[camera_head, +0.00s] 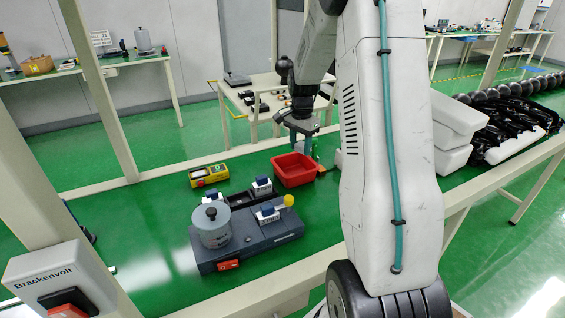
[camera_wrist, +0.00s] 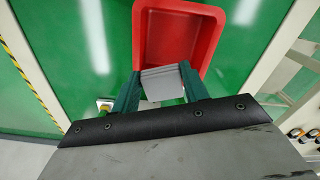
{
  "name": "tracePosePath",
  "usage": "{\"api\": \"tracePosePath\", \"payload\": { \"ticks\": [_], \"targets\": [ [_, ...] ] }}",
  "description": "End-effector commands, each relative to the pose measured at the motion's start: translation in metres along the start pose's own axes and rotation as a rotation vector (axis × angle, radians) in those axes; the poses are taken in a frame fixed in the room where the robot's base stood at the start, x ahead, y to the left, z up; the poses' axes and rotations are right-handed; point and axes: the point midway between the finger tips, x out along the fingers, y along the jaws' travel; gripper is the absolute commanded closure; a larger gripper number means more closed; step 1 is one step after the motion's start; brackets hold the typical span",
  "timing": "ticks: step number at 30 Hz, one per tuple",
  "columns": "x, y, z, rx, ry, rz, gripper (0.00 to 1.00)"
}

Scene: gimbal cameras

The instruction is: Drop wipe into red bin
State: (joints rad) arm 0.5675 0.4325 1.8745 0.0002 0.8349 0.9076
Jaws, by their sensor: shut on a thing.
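The red bin (camera_head: 293,169) stands on the green bench top in the head view, right of the grey machine. In the wrist view the red bin (camera_wrist: 205,14) is at the top middle, and the part of its inside that shows is bare. My gripper (camera_head: 307,146) is just above the bin's far right side in the head view. In the wrist view my gripper (camera_wrist: 161,82) is shut on a folded grey wipe (camera_wrist: 161,84), held between its green fingers. The wipe overlaps the bin's near edge in that view. The wipe is too small to make out in the head view.
The grey machine (camera_head: 270,245) with a round canister (camera_head: 212,224) stands left of and nearer than the bin. A yellow device (camera_head: 209,176) lies behind it. White cases (camera_head: 452,130) are to the right, beyond my arm.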

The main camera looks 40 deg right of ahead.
Motion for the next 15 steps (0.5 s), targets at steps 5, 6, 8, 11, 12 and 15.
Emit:
{"api": "tracePosePath", "payload": {
  "ticks": [5, 6, 8, 11, 12, 15],
  "targets": [
    [0.007, 0.0, 0.001, -0.001, -0.001, 0.002, 0.8],
    [0.011, 0.0, 0.001, -0.001, -0.001, 0.001, 0.8],
    [0.017, -0.001, 0.001, -0.002, -0.001, 0.001, 0.8],
    [0.03, -0.001, 0.001, -0.002, -0.001, 0.002, 0.8],
    [0.034, 0.0, 0.001, -0.002, -0.001, 0.002, 0.8],
    [0.045, 0.0, 0.001, -0.001, -0.001, 0.001, 0.8]
  ]
}}
